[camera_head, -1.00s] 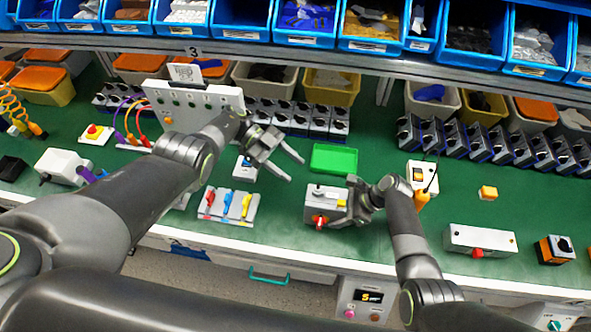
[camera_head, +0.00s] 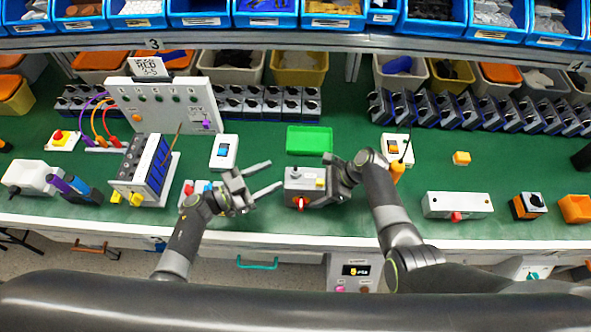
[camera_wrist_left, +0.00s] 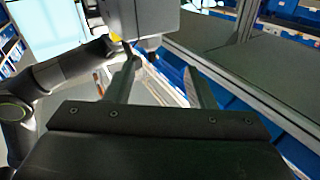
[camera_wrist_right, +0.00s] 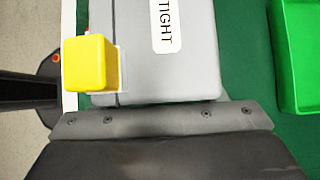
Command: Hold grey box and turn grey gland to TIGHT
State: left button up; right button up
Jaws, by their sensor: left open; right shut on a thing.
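The grey box (camera_head: 305,180) is near the table's front edge in the head view, with a red-orange part on its front side. In the right wrist view the grey box (camera_wrist_right: 155,60) bears a white TIGHT label (camera_wrist_right: 166,25) and a yellow block (camera_wrist_right: 90,63). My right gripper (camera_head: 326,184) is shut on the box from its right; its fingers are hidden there. My left gripper (camera_head: 275,176) is open and empty, just left of the box, fingers pointing towards it. In the left wrist view the box (camera_wrist_left: 140,16) is beyond the open fingers.
A green tray (camera_head: 309,140) lies behind the box. A white switch (camera_head: 224,152) and a device with blue panels (camera_head: 147,165) stand to the left. A long white box (camera_head: 457,205) is to the right. Rows of dark switches and bins line the back.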

aim_at(290, 175)
pick_arm(q)
jog(key=s+a+f+n+t+y, duration=0.1)
jog(key=s+a+n+y, duration=0.1)
jog(key=s+n, duration=0.15)
jog(key=shift+m, duration=0.35)
jog(key=x, duration=1.1)
jog(key=shift+d+r, duration=0.15)
jog(key=shift+d, duration=0.15)
jog(key=c, duration=1)
